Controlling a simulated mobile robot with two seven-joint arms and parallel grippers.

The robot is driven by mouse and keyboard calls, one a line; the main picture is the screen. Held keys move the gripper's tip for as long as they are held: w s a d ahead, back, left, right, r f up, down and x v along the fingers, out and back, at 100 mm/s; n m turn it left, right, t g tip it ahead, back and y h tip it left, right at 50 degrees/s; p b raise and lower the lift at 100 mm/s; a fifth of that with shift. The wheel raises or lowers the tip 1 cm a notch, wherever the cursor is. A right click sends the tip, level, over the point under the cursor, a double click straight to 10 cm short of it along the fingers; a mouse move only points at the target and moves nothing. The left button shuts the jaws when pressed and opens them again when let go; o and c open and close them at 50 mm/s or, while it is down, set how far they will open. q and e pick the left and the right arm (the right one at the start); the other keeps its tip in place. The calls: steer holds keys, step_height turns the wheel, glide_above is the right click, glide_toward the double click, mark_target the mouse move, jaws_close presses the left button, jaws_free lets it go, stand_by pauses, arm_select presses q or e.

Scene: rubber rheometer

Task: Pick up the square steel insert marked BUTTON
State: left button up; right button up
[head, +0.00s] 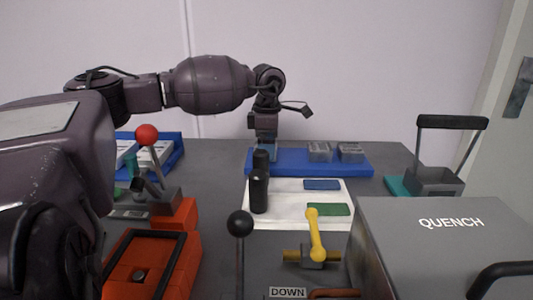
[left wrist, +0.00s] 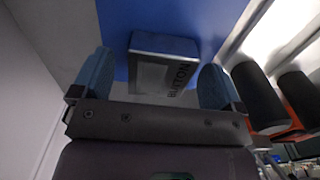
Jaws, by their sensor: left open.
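The square steel insert marked BUTTON (left wrist: 165,45) lies on the blue tray (left wrist: 115,20) in the left wrist view. It sits between the two blue fingers of my left gripper (left wrist: 157,70), which is open, with a gap visible on both sides. In the head view my left gripper (head: 265,152) points down over the left part of the blue tray (head: 310,168) and hides the BUTTON insert. Two other steel inserts (head: 319,152) (head: 351,152) stand to the right on the same tray. My right gripper is not in view.
Black cylindrical handles (head: 259,190) stand just in front of the gripper on a white mat (head: 285,221). Blue and green strips lie there too. A black-knobbed lever (head: 240,225), a yellow-handled valve (head: 314,235) and the QUENCH box (head: 450,240) are nearer. A red-knobbed lever (head: 147,136) stands left.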

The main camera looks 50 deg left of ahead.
arm_select(q)
steer(key=shift+r, duration=0.1)
steer(key=shift+c, duration=0.3)
steer(key=c, duration=1.1)
